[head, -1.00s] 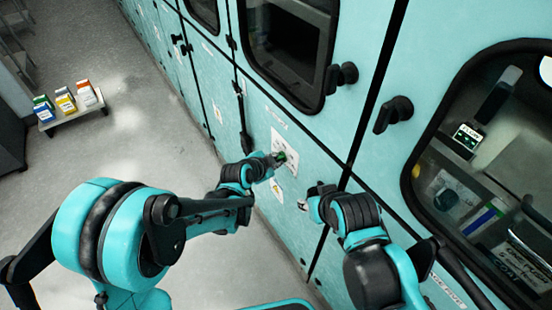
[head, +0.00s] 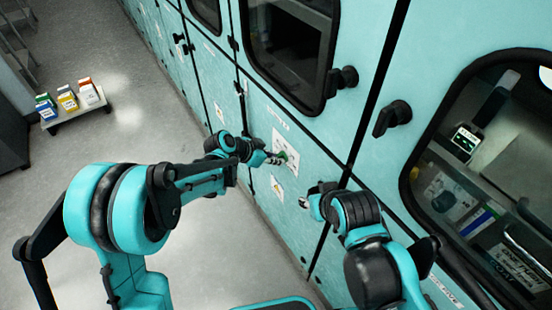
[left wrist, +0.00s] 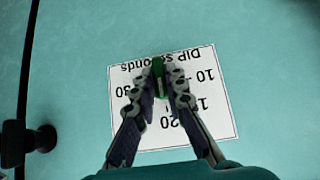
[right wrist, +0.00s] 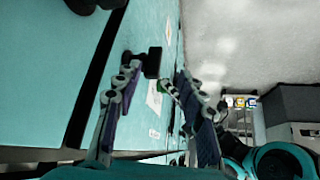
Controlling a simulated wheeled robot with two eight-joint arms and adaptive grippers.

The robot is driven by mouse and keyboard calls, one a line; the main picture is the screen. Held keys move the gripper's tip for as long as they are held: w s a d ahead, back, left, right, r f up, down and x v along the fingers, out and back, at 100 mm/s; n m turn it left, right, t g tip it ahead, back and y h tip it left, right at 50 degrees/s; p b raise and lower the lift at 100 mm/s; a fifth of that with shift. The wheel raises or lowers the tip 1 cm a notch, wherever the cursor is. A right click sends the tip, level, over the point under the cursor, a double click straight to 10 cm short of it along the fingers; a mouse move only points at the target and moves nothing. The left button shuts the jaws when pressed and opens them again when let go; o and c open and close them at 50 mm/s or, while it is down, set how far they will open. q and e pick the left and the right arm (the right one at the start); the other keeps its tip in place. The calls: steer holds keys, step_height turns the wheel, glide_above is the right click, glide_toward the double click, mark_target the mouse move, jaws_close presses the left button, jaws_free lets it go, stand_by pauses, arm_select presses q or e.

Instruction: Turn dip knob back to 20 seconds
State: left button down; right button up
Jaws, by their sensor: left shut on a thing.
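The green dip knob (left wrist: 158,70) stands on a white label (left wrist: 215,110) on the teal cabinet front. The label reads "DIP seconds" with numbers including 10, 20 and 30, upside down in the left wrist view. My left gripper (left wrist: 160,84) is shut on the knob, with one finger on each side. The fingers cover part of the dial, so the exact setting is unclear. In the head view the left gripper (head: 273,159) reaches the label from the left. My right gripper (right wrist: 155,82) is open and empty, before the cabinet right of the label.
A black door handle (head: 341,80) and another (head: 392,117) stick out above my right arm. A low cart with colored boxes (head: 67,100) stands far left. The floor between is clear.

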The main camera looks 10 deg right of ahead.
stand_by(0.3)
arm_select(q)
steer(key=c, duration=1.6)
jaws_free()
steer(key=shift+o, duration=0.2)
steer(key=v, duration=1.2)
steer(key=s+a+r+n+t+y, duration=0.1)
steer(key=s+a+n+t+y, duration=0.2)
steer(key=s+a+n+y, duration=0.5)
steer(key=s+a+n, duration=0.5)
steer(key=s+a, duration=0.6)
steer(key=a, duration=0.3)
steer(key=shift+s+r+n+t, duration=0.2)
steer(key=shift+s+n+t, duration=0.1)
steer(key=shift+t, duration=0.1)
